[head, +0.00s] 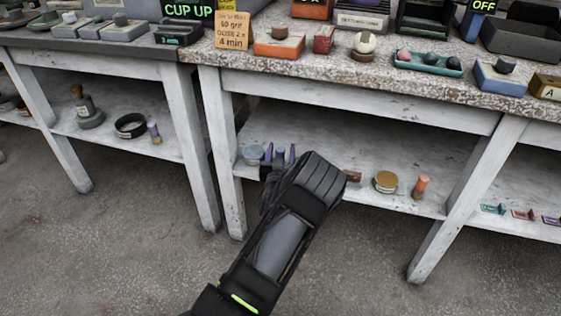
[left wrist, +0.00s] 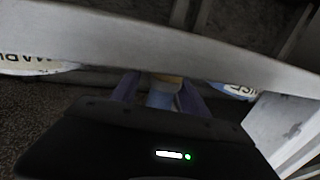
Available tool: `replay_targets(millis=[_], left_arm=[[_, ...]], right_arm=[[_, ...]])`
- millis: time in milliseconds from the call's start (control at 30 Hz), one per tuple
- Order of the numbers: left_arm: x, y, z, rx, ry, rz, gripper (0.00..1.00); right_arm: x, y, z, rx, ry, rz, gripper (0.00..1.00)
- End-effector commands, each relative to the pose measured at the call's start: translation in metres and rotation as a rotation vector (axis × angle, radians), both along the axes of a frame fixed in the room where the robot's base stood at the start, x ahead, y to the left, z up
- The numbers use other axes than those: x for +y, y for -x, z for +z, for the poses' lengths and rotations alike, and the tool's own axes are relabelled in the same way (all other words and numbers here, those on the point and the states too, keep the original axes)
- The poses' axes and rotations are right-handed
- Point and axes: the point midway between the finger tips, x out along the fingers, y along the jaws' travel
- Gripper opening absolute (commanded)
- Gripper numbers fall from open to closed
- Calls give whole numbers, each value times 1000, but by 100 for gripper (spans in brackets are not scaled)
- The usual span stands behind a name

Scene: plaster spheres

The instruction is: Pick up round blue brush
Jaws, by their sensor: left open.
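My left gripper (head: 280,153) reaches in over the lower shelf of the speckled table. Its two purple fingers stand apart. A round blue thing, likely the blue brush (head: 280,155), shows between them. In the left wrist view the blue brush (left wrist: 160,96) is a short blue cylinder with a tan part at its far end. It lies between the two purple fingers of my left gripper (left wrist: 158,92), which are open. I cannot tell whether either finger touches it. The gripper body hides its lower part. My right gripper is not in view.
A pale board (left wrist: 130,40) crosses the wrist view. The table top (head: 340,72) overhangs the shelf.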

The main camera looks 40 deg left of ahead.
Motion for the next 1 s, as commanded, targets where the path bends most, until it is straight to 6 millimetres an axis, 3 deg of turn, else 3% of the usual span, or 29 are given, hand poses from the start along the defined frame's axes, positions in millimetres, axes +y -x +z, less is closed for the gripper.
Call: replay_targets(millis=[533, 1000], left_arm=[[0, 1, 0, 1, 1, 1, 53], [0, 1, 0, 0, 0, 1, 14]], right_arm=[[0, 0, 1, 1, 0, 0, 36], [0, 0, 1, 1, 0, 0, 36]])
